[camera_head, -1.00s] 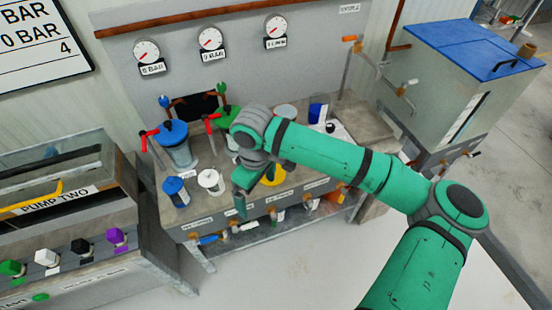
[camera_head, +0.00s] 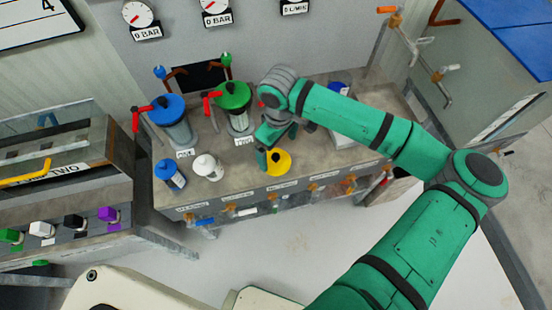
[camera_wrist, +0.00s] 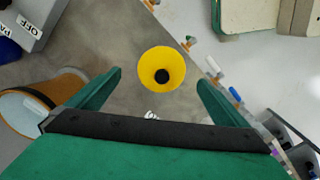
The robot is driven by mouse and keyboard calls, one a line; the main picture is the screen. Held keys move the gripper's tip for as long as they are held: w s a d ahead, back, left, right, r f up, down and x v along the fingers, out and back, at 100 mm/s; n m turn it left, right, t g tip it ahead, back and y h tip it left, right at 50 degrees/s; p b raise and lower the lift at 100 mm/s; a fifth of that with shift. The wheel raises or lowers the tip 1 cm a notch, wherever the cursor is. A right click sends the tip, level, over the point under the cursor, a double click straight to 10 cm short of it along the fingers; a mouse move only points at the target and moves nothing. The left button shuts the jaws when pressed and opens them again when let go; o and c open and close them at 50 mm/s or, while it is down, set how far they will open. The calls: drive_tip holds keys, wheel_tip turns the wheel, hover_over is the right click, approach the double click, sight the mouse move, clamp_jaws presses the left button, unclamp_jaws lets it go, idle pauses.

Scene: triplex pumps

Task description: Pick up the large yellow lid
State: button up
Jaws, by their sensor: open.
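The large yellow lid (camera_head: 278,161) is round with a dark knob at its centre. It sits near the front edge of the grey bench top, beside my gripper (camera_head: 268,147). In the wrist view the lid (camera_wrist: 161,69) lies ahead of my open gripper (camera_wrist: 160,80), roughly centred between the fingers. The fingers do not touch it, and nothing is held. What lies under the lid is hidden in the wrist view.
A blue-lidded canister (camera_head: 172,121) and a green-lidded canister (camera_head: 235,107) stand behind and left. An orange-sided container (camera_wrist: 52,88) shows left in the wrist view. Valves (camera_head: 275,198) line the bench front.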

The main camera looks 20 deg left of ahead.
sight(276, 156)
drive_tip(key=shift+a+f, duration=0.2)
drive_tip(key=shift+f, duration=1.2)
drive_tip(key=shift+a+f, duration=0.2)
drive_tip(key=shift+f, duration=1.15)
drive_tip(key=shift+s, duration=0.1)
drive_tip(key=c, duration=1.2)
